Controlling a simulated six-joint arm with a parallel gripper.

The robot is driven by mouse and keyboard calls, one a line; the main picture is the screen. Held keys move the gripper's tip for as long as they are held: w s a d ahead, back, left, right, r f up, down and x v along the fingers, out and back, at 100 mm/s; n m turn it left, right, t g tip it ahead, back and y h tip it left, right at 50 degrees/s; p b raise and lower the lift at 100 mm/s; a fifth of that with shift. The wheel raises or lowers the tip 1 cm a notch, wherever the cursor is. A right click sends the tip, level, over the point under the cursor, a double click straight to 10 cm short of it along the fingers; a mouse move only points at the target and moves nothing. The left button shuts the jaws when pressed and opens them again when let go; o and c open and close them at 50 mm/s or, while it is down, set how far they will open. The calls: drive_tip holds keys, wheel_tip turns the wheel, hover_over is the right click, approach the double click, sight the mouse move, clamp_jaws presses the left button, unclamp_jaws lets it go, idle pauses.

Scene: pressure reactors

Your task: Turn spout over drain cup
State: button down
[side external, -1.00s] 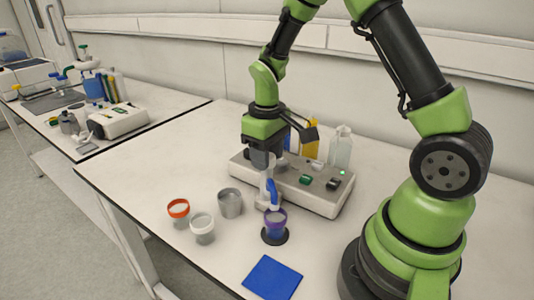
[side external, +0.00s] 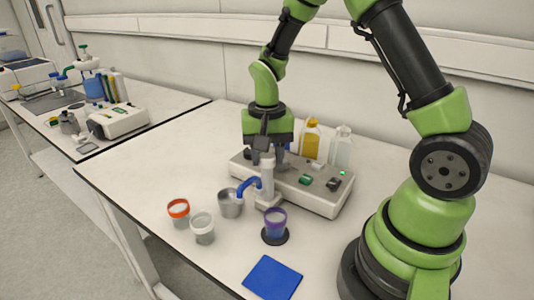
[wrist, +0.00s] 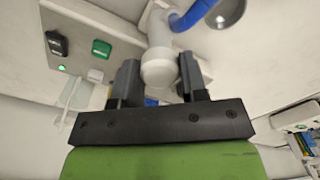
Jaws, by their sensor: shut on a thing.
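The blue curved spout (side external: 247,185) sticks out to the left from a white upright post (side external: 267,180) at the front of the reactor unit. Its end is at or above the rim of a grey metal cup (side external: 230,207), perhaps the drain cup; exact alignment is unclear. My gripper (side external: 268,148) is at the top of the post. In the wrist view, its two dark fingers (wrist: 160,78) are shut on the rounded white post top (wrist: 160,70). The spout (wrist: 193,15) and grey cup (wrist: 226,12) show at the top there.
A purple-rimmed cup (side external: 276,224) stands on a black disc in front of the unit. An orange-rimmed cup (side external: 178,211) and a white cup (side external: 202,228) stand left. A blue mat (side external: 272,278) lies in front. Bottles (side external: 310,140) stand behind. The table's left part is clear.

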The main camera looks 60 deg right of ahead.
drive_tip(key=m, duration=0.4)
drive_tip(key=shift+m, duration=1.9)
drive_tip(key=c, duration=0.6)
unclamp_jaws()
drive_tip(key=shift+c, duration=0.2)
wheel_tip(320, 180, up, 10)
